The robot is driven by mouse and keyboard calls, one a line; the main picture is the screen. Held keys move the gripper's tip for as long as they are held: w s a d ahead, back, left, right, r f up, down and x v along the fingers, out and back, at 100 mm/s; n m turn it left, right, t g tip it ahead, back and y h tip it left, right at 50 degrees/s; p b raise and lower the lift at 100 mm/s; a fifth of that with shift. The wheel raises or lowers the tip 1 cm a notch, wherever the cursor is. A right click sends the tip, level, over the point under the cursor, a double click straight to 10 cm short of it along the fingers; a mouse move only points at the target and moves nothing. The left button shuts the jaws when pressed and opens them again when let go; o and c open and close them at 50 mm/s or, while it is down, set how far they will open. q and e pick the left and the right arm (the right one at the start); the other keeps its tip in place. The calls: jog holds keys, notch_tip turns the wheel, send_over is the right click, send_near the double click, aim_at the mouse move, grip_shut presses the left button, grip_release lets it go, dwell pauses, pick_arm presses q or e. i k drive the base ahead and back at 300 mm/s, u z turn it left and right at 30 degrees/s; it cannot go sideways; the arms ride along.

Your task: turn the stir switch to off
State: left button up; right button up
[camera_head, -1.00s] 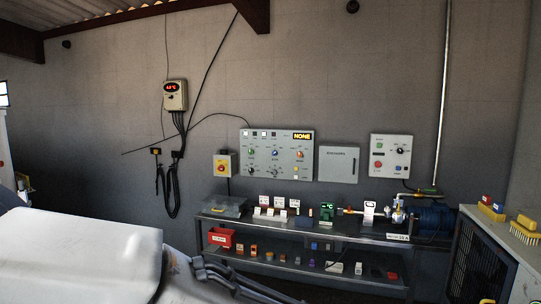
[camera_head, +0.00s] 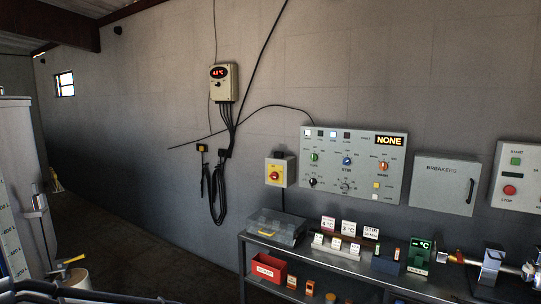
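The grey control panel (camera_head: 352,186) hangs on the wall, right of centre. Its blue knob (camera_head: 347,160) sits in the middle of the upper row, and the lettering beneath it looks like STIR. I cannot read which position its pointer is at. A green knob (camera_head: 314,156) is on its left and an orange knob (camera_head: 383,165) on its right. Two dark knobs are in the row below. Neither of my grippers can be made out in this view.
Below stands a metal bench (camera_head: 345,267) with a clear box, small signs and a red bin (camera_head: 268,268). Open floor lies left of the bench.

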aim_at(346, 161)
jog(key=u, duration=0.25)
jog(key=i, duration=2.5)
jog(key=z, duration=0.15)
